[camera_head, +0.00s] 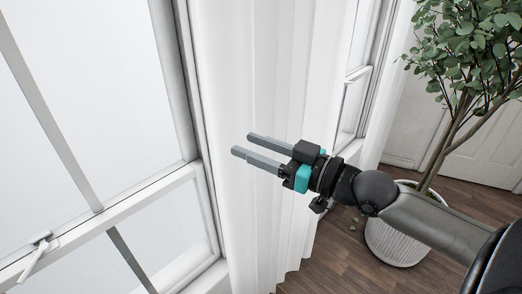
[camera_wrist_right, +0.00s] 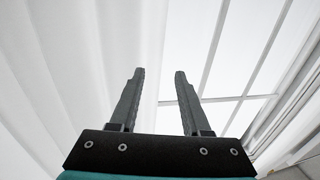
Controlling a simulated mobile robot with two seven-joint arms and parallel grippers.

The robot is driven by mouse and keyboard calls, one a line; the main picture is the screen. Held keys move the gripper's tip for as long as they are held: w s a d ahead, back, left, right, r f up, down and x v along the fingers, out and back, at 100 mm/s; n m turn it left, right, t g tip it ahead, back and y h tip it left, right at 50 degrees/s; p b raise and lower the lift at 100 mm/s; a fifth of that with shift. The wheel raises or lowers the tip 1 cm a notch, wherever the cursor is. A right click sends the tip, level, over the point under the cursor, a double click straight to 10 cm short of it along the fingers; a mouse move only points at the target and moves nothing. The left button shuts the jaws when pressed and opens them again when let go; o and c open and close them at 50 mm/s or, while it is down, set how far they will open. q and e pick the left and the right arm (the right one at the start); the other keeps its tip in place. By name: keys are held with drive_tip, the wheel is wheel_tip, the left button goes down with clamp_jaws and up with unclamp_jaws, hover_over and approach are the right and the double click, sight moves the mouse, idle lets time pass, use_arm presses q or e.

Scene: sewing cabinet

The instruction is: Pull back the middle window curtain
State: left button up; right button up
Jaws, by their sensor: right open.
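The white curtain (camera_head: 265,75) hangs in long vertical folds between two windows in the head view. It also fills the left part of the right wrist view (camera_wrist_right: 60,70). My right gripper (camera_head: 241,144) is open in front of the curtain, with its fingers pointing left toward the curtain's left edge. No cloth shows gripped between the fingers. In the right wrist view the two fingers (camera_wrist_right: 158,72) stand apart, with curtain behind the left one and window behind the right one. I cannot tell whether they touch the cloth. My left gripper is not in view.
A large white-framed window (camera_head: 90,120) with a latch (camera_head: 38,255) is on the left. Another window (camera_head: 352,85) is beyond the curtain. A leafy plant (camera_head: 465,60) in a ribbed white pot (camera_head: 392,240) stands on the wooden floor (camera_head: 335,262) at right, close to my right arm.

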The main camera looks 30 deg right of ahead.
drive_tip(key=shift+v, duration=0.75)
drive_tip(key=shift+s, duration=0.1)
